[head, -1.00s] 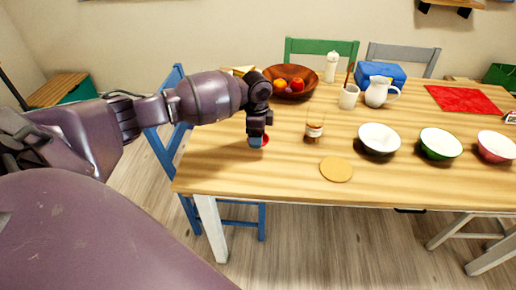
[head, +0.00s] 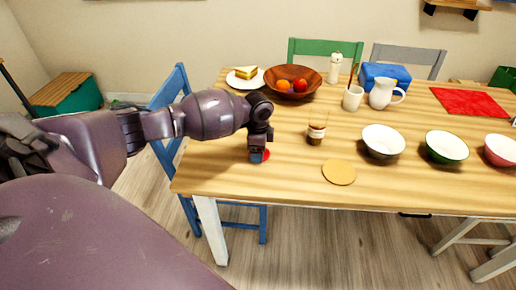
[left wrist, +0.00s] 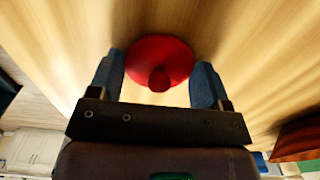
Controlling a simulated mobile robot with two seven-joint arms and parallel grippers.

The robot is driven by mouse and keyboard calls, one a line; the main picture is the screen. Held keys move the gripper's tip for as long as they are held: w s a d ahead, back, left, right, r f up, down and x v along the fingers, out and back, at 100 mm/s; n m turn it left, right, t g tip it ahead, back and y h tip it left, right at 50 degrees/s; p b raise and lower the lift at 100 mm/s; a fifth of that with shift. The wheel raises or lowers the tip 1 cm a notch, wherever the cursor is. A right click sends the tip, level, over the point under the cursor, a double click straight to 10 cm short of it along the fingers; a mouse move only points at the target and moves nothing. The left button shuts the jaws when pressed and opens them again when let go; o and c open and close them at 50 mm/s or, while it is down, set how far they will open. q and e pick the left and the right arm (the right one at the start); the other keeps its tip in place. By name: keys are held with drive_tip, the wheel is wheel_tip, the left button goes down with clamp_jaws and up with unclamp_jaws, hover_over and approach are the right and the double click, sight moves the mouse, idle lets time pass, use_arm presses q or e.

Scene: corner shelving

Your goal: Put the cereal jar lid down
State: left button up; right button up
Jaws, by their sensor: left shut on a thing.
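The cereal jar lid (head: 266,155) is red and round. In the left wrist view the lid (left wrist: 150,57) lies between the two blue fingertips, with its knob toward the camera. My left gripper (head: 257,157) is shut on it at the left part of the wooden table. The lid is at or just above the tabletop; I cannot tell whether it touches. The gripper hides part of the lid in the head view. My right gripper is not in view.
A small jar (head: 316,134) with a pale label stands right of my gripper. A round tan mat (head: 339,172) lies near the front edge of the table (head: 215,172). White (head: 382,138) and green (head: 446,146) bowls stand further right. A wooden fruit bowl (head: 272,84) is behind.

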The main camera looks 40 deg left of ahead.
use_arm(q)
drive_tip(key=o, duration=0.9)
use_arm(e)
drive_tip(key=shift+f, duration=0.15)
use_arm(q)
drive_tip(key=shift+r, duration=0.5)
wheel_tip(320, 180, up, 11)
drive_tip(key=p, duration=0.2)
drive_tip(key=shift+r+p, duration=0.15)
drive_tip(key=shift+p, duration=0.2)
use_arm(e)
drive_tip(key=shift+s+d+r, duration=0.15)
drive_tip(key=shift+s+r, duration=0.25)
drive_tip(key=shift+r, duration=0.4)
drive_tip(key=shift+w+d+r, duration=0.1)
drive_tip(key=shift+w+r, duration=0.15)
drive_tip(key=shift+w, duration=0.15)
